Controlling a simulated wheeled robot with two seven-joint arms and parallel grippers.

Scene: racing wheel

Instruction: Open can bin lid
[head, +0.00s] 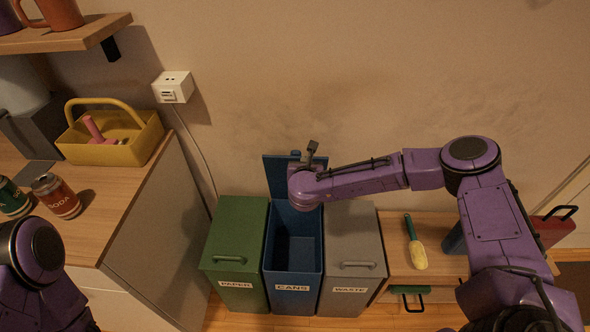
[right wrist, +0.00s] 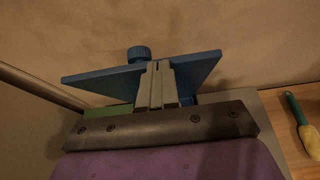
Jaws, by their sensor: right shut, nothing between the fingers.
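The blue can bin (head: 292,282), labelled CANS, stands between two other bins in the head view. Its inside is visible from above. Its blue lid (head: 277,175) is raised, standing up at the back near the wall. The lid also shows in the right wrist view (right wrist: 200,73), with a round blue knob (right wrist: 138,53) at its edge. My right gripper (right wrist: 160,67) is shut and empty, its fingers in front of the lid; I cannot tell whether they touch it. In the head view my right wrist hides the fingers and part of the lid. My left gripper is out of view.
A green PAPER bin (head: 236,252) and a grey WASTE bin (head: 352,255) flank the can bin, both lids closed. A counter at left holds a yellow basket (head: 142,144) and a soda can (head: 56,196). A green-handled brush (head: 416,245) lies on a low cabinet at right.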

